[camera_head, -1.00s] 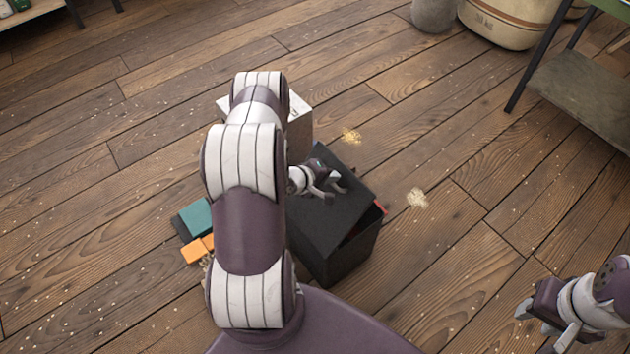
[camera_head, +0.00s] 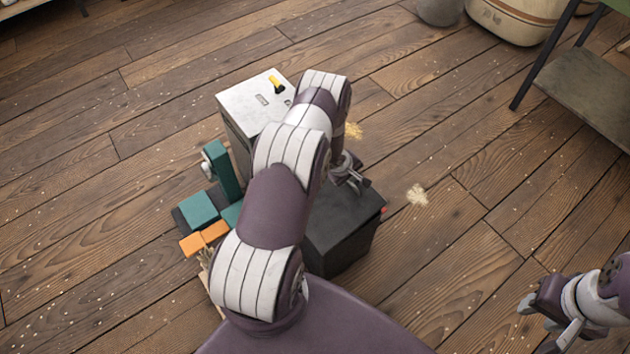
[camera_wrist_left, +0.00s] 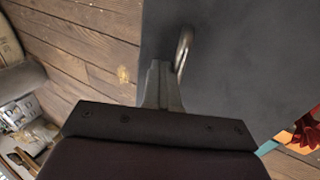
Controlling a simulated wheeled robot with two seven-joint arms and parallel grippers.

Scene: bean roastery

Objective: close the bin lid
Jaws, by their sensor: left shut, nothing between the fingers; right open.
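The dark grey bin (camera_head: 350,246) stands on the floor, partly hidden behind my left arm. Its lid (camera_head: 352,212) lies across the top, close to level; a small red spot shows at its right corner. I cannot tell whether the lid is fully down. My left gripper (camera_head: 352,182) is shut and empty at the lid's far side, against or just above it. In the left wrist view the shut fingers (camera_wrist_left: 173,70) are over the plain dark lid (camera_wrist_left: 250,75). My right gripper (camera_head: 545,312) is open and empty over the floor at the lower right.
A white-topped box (camera_head: 245,105) with a yellow-and-black item stands behind the bin. A shelf (camera_head: 585,95) stands at the upper right. The floor right of the bin is open, with small pale piles.

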